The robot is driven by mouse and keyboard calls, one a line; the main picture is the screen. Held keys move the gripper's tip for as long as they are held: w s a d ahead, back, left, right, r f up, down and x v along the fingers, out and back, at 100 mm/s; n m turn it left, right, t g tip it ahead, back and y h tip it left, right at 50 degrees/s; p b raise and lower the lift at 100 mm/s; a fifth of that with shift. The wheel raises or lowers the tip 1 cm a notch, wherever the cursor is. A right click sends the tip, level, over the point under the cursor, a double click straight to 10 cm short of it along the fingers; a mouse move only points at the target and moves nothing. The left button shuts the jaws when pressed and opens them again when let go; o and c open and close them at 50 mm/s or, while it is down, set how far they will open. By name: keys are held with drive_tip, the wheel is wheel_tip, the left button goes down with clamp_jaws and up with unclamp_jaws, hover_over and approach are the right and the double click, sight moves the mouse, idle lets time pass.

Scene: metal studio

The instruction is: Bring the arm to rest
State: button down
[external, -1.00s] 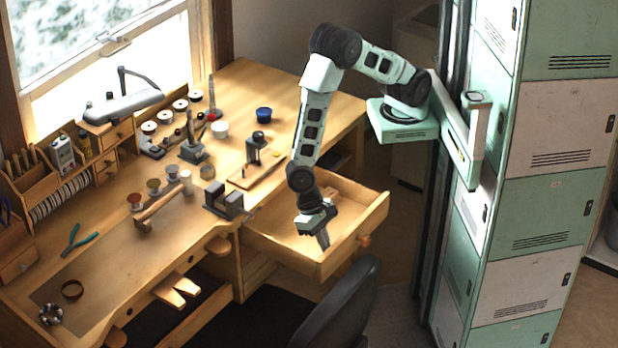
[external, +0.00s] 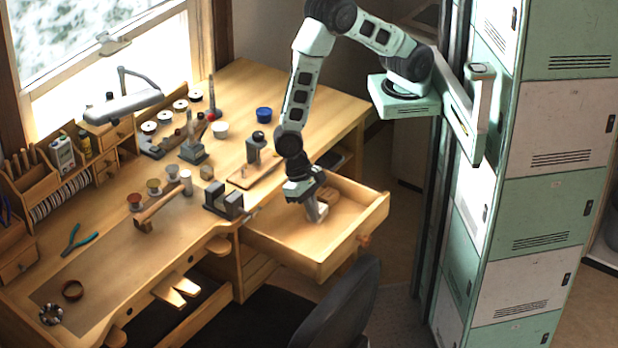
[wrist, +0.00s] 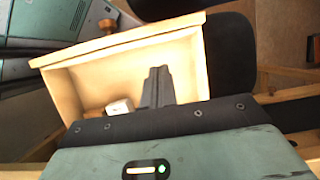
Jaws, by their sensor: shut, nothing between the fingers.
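My gripper (external: 317,212) hangs over the open desk drawer (external: 283,246), pointing down. Its fingers are together and empty. In the wrist view the closed fingers (wrist: 157,86) stand out against the drawer's pale floor. My arm comes from its mount at the right and reaches left and down to the drawer. How far the fingertips are above the drawer floor is hard to tell.
A small pale block (wrist: 120,107) lies in the drawer, left of my fingers in the wrist view. A dark chair (external: 345,308) stands in front of the drawer. The workbench (external: 110,265) holds a small vise (external: 223,200), a hammer and jars. Lockers (external: 535,190) stand at the right.

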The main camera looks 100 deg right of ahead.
drive_tip(key=shift+r, duration=0.15)
drive_tip(key=s+d+r+n+t+b, duration=0.1)
drive_tip(key=s+d+r+n+b, duration=0.25)
drive_tip(key=s+r+n, duration=0.55)
drive_tip(key=s+d+r+n+t+h+b, duration=0.1)
drive_tip(key=s+d+r+n+t+h, duration=0.1)
drive_tip(key=s+d+r+n, duration=0.3)
drive_tip(key=s+d+n, duration=0.1)
drive_tip(key=d+n, duration=0.1)
drive_tip(key=d, duration=0.2)
drive_tip(key=shift+s+r+n+h, duration=0.2)
drive_tip(key=shift+n+h, duration=0.1)
drive_tip(key=shift+n, duration=0.1)
drive_tip(key=shift+w, duration=0.1)
